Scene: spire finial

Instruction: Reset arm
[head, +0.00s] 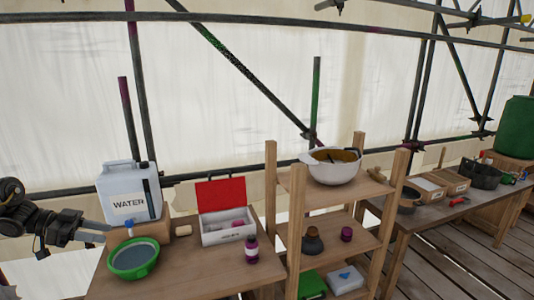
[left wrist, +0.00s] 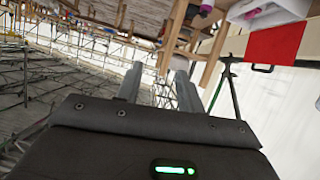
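My left arm comes in from the left edge of the head view. Its gripper (head: 106,232) hangs at the left end of the near table, close to the white water jug and the green bowl, and looks empty. In the left wrist view the two fingers of this gripper (left wrist: 158,84) stand apart with nothing between them. I cannot tell from the head view whether the fingers touch the jug. My right gripper is not in view.
A white water jug (head: 128,194) stands on a wooden block behind a green bowl (head: 133,259). An open white box with a red lid (head: 221,194) and a purple bottle (head: 251,249) share the table. A wooden shelf (head: 327,225) carries a white pot (head: 331,167).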

